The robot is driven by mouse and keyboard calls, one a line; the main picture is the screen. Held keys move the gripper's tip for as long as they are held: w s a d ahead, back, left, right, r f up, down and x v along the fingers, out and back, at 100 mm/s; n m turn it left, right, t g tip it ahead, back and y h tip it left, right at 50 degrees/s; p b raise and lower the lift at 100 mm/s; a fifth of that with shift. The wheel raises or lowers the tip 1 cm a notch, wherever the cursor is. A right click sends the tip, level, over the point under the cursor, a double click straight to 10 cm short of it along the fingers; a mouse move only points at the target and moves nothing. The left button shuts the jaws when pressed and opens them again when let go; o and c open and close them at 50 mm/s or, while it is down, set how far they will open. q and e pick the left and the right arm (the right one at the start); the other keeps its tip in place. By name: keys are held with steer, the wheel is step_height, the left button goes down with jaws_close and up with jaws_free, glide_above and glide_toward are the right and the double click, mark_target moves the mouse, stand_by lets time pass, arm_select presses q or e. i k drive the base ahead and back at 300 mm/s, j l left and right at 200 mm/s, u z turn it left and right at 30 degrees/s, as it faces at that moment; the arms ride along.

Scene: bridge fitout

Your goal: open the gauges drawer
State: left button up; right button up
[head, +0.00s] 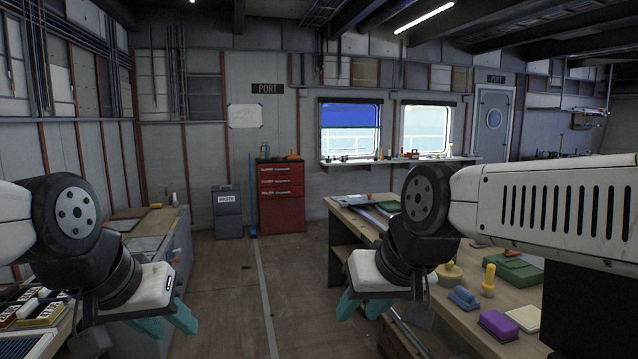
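A red drawer cabinet (281,219) stands against the far wall, left of the windows. It has several drawers with pale labels and handles in its upper half, and all look closed. The labels are too small to read surely, so I cannot tell which is the gauges drawer. My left gripper (166,318) is at the lower left, with teal fingers apart and nothing seen between them. My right gripper (361,308) is at the lower middle beside the right bench, with teal fingers apart and empty. Both are far from the cabinet.
A grey waste bin (227,212) stands left of the cabinet. A wooden workbench (347,207) on the right holds a purple block (499,325), a green case (513,268) and yellow items. Another bench (163,217) lines the left. The floor aisle (236,275) between them is clear.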

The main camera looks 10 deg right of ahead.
mark_target(286, 179)
steer(key=i, duration=7.15)
steer(key=i+z, duration=0.1)
steer(key=i, duration=0.85)
steer(key=i+j, duration=0.2)
steer(key=i, duration=0.75)
steer(key=i+z, duration=0.3)
